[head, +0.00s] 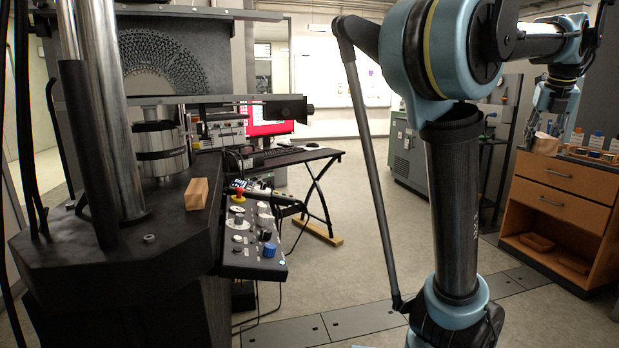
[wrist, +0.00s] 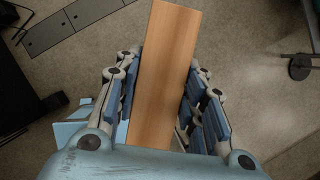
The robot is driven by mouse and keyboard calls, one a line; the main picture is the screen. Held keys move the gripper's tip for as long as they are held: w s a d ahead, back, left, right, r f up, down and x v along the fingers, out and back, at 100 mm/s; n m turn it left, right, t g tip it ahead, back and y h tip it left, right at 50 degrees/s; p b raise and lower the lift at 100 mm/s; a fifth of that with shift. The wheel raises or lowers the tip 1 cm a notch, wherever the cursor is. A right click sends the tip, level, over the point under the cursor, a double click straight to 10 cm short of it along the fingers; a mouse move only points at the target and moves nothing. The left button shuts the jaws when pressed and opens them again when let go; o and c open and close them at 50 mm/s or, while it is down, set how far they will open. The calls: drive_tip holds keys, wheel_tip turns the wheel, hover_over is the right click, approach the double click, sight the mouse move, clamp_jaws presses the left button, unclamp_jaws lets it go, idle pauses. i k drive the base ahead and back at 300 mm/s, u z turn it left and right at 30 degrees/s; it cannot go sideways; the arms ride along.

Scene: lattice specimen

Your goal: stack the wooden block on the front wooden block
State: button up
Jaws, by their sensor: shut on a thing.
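In the wrist view, a long light-brown wooden block (wrist: 162,75) sits between the fingers of my gripper (wrist: 158,95), which is shut on its sides. Floor shows beneath it. In the head view, my gripper (head: 552,112) is at the far right by the wooden cabinet. A pale wooden piece (head: 545,144) shows just under its fingers, probably the held block. Another wooden block (head: 197,193) lies on the black machine table (head: 165,222) at the left, well apart from my gripper. I cannot tell which block is the front one.
A control panel (head: 252,250) juts from the machine's side. The wooden cabinet (head: 560,200) has small bottles on top and wooden pieces (head: 574,263) on its lower shelf. A black desk (head: 290,160) stands behind. The floor (head: 350,240) between machine and cabinet is largely clear.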

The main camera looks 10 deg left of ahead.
sight(196, 184)
drive_tip(key=z, duration=1.15)
drive_tip(key=k, duration=1.75)
drive_tip(key=u, duration=2.5)
drive_tip(key=i, duration=0.35)
